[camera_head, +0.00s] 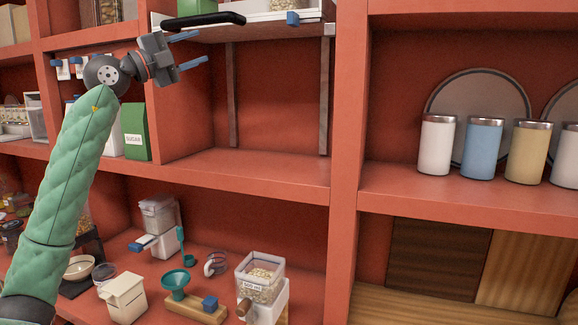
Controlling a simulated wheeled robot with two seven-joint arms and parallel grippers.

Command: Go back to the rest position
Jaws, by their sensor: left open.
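My left gripper (188,50) is at the upper left of the head view, at the end of my green padded arm. Its two blue fingers are spread apart and point right, with nothing between them. It is just below a white drawer or tray (262,32) with a black handle (203,20) at the top of the view. The fingers appear apart from the handle. The shelf compartment (245,168) below and right of the gripper is empty. My right gripper is not in view.
Several canisters, including a white one (437,145) and a blue one (482,148), stand on the right shelf before round plates. A green sugar box (136,132) stands behind my arm. The lower shelf holds a grain dispenser (262,285), a funnel stand (190,300) and a cream container (124,297).

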